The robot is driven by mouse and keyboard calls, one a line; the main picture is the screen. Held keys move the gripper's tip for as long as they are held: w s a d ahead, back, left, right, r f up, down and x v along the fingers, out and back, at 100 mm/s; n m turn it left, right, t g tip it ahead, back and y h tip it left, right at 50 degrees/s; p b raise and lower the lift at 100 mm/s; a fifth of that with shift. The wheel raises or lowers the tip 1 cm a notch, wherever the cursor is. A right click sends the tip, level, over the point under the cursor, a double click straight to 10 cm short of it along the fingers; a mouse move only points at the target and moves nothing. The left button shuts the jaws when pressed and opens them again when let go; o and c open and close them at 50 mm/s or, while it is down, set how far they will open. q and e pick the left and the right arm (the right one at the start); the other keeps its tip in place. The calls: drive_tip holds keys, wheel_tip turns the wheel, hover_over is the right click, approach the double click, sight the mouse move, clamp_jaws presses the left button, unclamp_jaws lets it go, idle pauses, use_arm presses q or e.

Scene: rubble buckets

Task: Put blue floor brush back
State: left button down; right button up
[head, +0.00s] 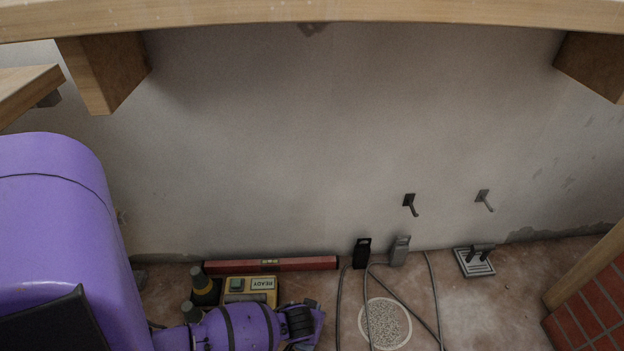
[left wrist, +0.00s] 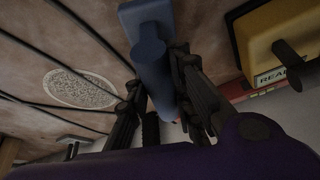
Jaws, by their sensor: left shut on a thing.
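In the left wrist view, the blue floor brush (left wrist: 150,64) shows as a round blue handle joined to a flat blue block. My left gripper (left wrist: 158,75) is shut on it, with one dark finger on each side of the handle. In the head view, my left gripper (head: 304,322) is low at the bottom edge, in front of the yellow box. The brush cannot be made out clearly there. My right gripper is not in view.
A black hook (head: 409,204) and a grey hook (head: 484,200) are on the wall. Below stand a black holder (head: 362,252), a grey holder (head: 400,250) and a grated plate (head: 474,262). A red level (head: 310,264), yellow box (head: 262,285), cables and a speckled disc (head: 385,323) lie nearby.

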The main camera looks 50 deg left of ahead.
use_arm(q)
drive_tip(key=shift+r, duration=0.1)
drive_tip(key=shift+f, duration=0.2)
drive_tip(key=c, duration=1.5)
unclamp_jaws()
drive_tip(key=shift+c, duration=0.2)
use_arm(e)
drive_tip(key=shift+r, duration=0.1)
use_arm(q)
drive_tip(key=shift+r, duration=0.2)
drive_tip(key=p+v, duration=0.6)
drive_tip(key=v, duration=0.5)
drive_tip(key=shift+r, duration=0.2)
drive_tip(key=shift+s+r+p, duration=0.2)
drive_tip(key=shift+r+p, duration=0.05)
drive_tip(key=shift+p, duration=0.05)
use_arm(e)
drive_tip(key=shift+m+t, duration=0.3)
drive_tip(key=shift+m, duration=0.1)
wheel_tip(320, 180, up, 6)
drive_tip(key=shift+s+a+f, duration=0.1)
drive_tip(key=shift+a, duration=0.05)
